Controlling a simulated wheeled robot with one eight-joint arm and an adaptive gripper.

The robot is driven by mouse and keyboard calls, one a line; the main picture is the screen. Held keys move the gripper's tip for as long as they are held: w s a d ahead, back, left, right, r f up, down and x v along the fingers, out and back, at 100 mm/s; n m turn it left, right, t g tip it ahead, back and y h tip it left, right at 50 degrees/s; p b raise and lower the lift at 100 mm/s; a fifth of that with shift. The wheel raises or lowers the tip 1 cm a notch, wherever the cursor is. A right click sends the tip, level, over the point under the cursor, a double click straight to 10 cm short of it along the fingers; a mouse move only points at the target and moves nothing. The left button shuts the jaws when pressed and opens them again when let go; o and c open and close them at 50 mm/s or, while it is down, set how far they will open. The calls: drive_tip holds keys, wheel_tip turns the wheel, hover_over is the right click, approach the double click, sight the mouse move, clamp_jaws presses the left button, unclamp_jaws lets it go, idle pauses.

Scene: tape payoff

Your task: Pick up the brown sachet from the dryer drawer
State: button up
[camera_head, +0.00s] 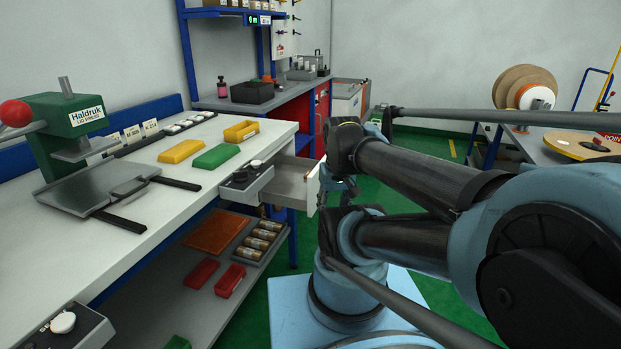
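An open drawer (288,184) stands out from under the right end of the white workbench, with its pale front panel facing my arm. I cannot tell from this view whether it is the dryer drawer. No brown sachet can be made out; the drawer's inside shows only in part. My gripper (334,192) hangs below my dark wrist, just right of the drawer's front panel. It is small and partly hidden by my own arm links, so its fingers cannot be read as open or shut.
A grey control box with knobs (246,181) is at the bench edge left of the drawer. Yellow and green cases (214,156) lie on the workbench (60,255). A green lid press (72,125) stands at left. A lower shelf (160,300) holds red cases and a tray of cylinders.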

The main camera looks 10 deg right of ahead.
drive_tip(key=o, duration=0.5)
drive_tip(key=w+r+n, duration=0.1)
drive_tip(key=w+r, duration=0.2)
drive_tip(key=w+r+n, duration=0.1)
drive_tip(key=w+r, duration=0.2)
drive_tip(key=w, duration=0.1)
drive_tip(key=shift+a+r+n, duration=0.1)
drive_tip(key=shift+r+n, duration=0.05)
drive_tip(key=shift+n, duration=0.15)
drive_tip(key=w+r+n+g, duration=0.3)
drive_tip(key=w+n, duration=0.6)
drive_tip(key=w, duration=2)
drive_tip(key=shift+t, duration=0.4)
drive_tip(key=f, duration=1)
drive_tip(key=shift+w+a+f, duration=0.1)
drive_tip(key=shift+w+f, duration=0.1)
drive_tip(key=shift+f, duration=0.1)
drive_tip(key=shift+w+f, duration=0.2)
drive_tip(key=shift+f, duration=2.4)
